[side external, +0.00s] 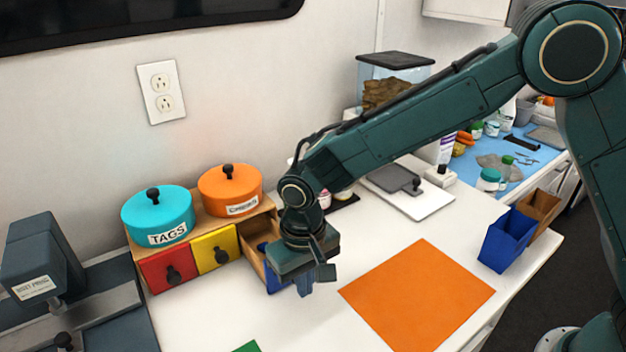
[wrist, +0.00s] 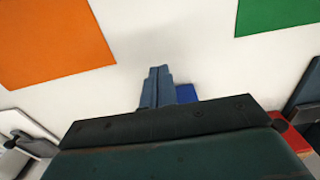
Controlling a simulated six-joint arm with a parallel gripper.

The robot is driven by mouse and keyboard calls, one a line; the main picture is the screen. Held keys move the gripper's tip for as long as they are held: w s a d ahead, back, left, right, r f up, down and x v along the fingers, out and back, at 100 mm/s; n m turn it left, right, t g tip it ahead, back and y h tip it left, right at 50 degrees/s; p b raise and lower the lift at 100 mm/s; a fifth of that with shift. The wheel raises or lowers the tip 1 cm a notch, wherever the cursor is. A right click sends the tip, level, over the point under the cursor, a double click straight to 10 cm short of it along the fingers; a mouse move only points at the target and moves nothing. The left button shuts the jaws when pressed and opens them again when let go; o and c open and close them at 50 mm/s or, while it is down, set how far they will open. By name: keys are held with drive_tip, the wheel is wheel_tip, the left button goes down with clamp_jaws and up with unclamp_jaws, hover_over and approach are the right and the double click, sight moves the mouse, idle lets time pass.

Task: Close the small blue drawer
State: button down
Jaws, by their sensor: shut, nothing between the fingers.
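A small wooden unit holds a red drawer (side external: 167,269), a yellow drawer (side external: 215,250) and the small blue drawer (side external: 273,277). The blue drawer is pulled out, its wooden side showing; my gripper hides much of its front. The red and yellow drawers are shut. My gripper (side external: 306,287) is shut and empty, pointing down at the blue drawer's front. In the wrist view, my closed fingers (wrist: 157,83) appear beside a bit of the blue drawer front (wrist: 186,93). I cannot tell whether they touch it.
Turquoise (side external: 158,218) and orange (side external: 230,190) lidded pots stand on the unit. An orange mat (side external: 418,295) lies right of my gripper. Blue (side external: 507,240) and brown bins stand at the table's right edge. A grey machine (side external: 40,262) is at left. White table between is clear.

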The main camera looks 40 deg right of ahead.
drive_tip(key=shift+f, duration=0.35)
drive_tip(key=shift+w, duration=0.1)
drive_tip(key=shift+w, duration=6.15)
drive_tip(key=shift+s, duration=1.05)
drive_tip(key=shift+r, duration=0.1)
wheel_tip(320, 180, up, 8)
